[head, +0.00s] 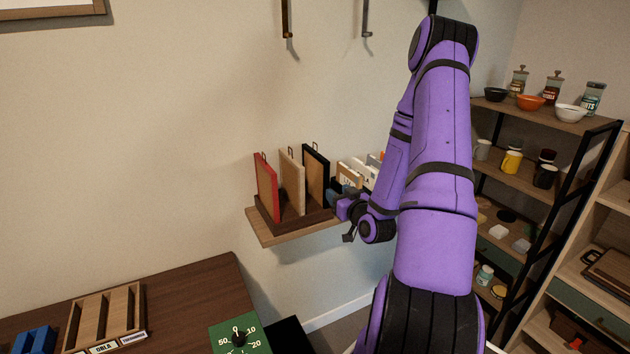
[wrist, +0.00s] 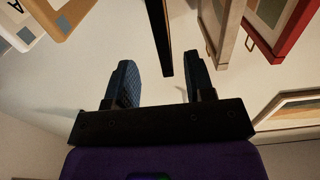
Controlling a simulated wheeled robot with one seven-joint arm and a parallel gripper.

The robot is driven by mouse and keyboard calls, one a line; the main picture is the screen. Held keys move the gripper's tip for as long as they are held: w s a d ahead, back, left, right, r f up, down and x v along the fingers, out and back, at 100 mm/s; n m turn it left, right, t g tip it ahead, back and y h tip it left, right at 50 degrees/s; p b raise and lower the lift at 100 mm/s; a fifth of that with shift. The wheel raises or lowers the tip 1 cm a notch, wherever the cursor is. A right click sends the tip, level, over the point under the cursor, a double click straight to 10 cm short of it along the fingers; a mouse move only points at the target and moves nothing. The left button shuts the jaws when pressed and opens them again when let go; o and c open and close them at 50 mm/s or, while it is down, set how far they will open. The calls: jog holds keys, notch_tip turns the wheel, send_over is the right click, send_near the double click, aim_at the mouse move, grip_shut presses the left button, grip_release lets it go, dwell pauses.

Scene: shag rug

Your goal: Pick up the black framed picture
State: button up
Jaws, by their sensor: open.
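The black framed picture (head: 316,173) stands upright at the right end of a dark wooden rack (head: 276,217) on a wall shelf. In the wrist view it shows edge-on as a dark strip (wrist: 159,30). My gripper (head: 338,195) is beside it on the right in the head view, its fingers partly hidden.
A light wooden frame (head: 291,181) and a red frame (head: 266,187) stand left of the black one. White cards (head: 350,174) stand right of it, close to my gripper. The shelf (head: 262,234) is narrow. A desk (head: 190,290) is below left.

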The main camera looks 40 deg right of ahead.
aim_at(322, 179)
jog(key=x, duration=1)
jog(key=shift+w+f, duration=0.15)
jog(key=shift+w, duration=0.15)
grip_shut()
